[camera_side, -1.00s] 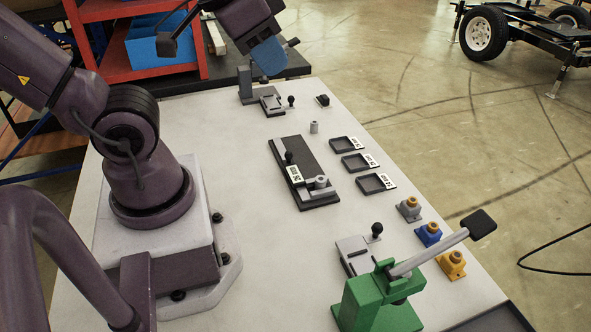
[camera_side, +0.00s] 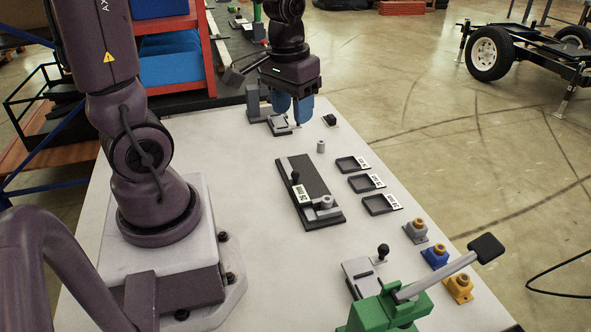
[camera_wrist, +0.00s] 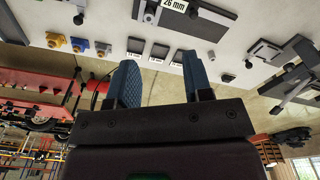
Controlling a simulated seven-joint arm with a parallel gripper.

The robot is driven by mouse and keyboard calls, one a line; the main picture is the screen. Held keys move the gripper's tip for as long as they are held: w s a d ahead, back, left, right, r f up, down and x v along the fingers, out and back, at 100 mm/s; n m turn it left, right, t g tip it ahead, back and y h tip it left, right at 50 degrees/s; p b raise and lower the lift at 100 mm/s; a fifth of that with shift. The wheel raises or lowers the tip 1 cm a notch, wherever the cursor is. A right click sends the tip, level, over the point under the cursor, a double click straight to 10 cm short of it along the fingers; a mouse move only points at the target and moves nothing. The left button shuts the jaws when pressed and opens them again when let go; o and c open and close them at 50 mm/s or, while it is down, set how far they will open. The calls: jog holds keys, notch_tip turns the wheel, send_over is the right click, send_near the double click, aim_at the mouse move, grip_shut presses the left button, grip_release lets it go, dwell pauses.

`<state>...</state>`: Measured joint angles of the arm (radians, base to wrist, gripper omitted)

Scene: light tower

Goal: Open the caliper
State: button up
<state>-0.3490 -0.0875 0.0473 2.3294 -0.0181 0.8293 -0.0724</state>
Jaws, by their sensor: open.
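The caliper is a black base plate (camera_side: 318,178) with a grey slide, a black knob (camera_side: 295,177), a white label and a grey round part (camera_side: 325,202). It lies mid-table in the side view. In the wrist view the caliper (camera_wrist: 215,22) is at the top, cut by the edge, and its label reads 26 mm. My gripper (camera_side: 293,117) has blue fingers pointing down at the far end of the table, apart from the caliper. In the wrist view the gripper (camera_wrist: 160,63) is open, with nothing between its fingers.
A grey clamp fixture (camera_side: 257,106) stands right by my gripper, partly hidden by the fingers. Three black trays (camera_side: 366,184) and a small grey cylinder (camera_side: 321,146) are right of the caliper. Grey, blue and yellow blocks (camera_side: 435,256) and a green lever device (camera_side: 385,310) are nearer.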

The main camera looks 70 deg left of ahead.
aim_at(295, 171)
jog(key=w+a+f+n, duration=0.3)
jog(key=a+f+n, duration=0.2)
jog(key=a+f, duration=0.4)
jog(key=shift+g, duration=0.4)
notch_tip(295, 171, down, 12)
jog(key=shift+w+d+f, duration=0.1)
jog(key=shift+w+f, duration=0.05)
grip_shut()
